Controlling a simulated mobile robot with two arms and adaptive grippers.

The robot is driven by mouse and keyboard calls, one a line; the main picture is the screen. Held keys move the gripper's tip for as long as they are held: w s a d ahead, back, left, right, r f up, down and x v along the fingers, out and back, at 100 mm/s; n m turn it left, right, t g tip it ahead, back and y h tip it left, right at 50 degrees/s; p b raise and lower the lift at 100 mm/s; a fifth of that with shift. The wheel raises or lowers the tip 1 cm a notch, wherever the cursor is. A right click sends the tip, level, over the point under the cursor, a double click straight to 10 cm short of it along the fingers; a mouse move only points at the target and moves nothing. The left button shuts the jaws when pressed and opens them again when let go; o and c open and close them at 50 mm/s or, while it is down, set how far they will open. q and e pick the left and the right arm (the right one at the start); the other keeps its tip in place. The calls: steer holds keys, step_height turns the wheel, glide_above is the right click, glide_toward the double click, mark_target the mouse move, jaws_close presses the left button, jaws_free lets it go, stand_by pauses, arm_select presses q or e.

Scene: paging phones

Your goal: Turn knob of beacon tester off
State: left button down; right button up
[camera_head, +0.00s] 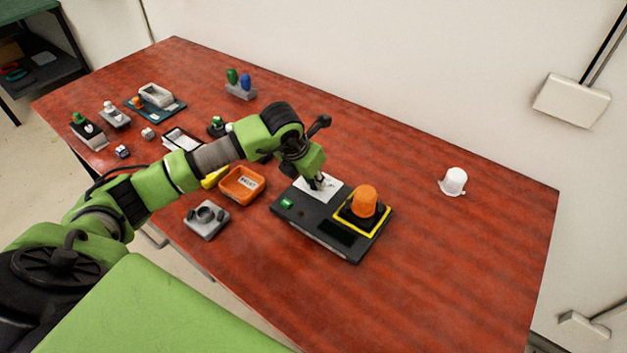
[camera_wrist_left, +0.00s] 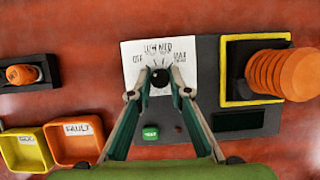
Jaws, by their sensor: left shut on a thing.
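The beacon tester (camera_head: 320,246) is a dark flat box on the red-brown table, with an orange beacon (camera_head: 364,201) on a yellow-framed pad at its right. Its white dial label (camera_wrist_left: 133,52) shows in the left wrist view with printed markings, one reading OFF on the left side. The black knob (camera_wrist_left: 160,77) is at the middle of the label. My left gripper (camera_head: 318,184) reaches down over the label. In the wrist view its fingers (camera_wrist_left: 160,88) are shut on the knob, one on each side. The knob's exact pointing direction is hard to tell. My right gripper is not visible.
An orange bin (camera_head: 240,185) and a grey fixture (camera_head: 206,219) stand left of the tester. A yellow bin (camera_wrist_left: 25,150) shows in the wrist view. A white cap (camera_head: 453,181) stands at the right. Small devices crowd the table's far left; the right side is mostly clear.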

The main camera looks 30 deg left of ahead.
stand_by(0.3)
arm_select(q)
steer(key=c, duration=1.9)
jaws_free()
steer(key=v, duration=1.2)
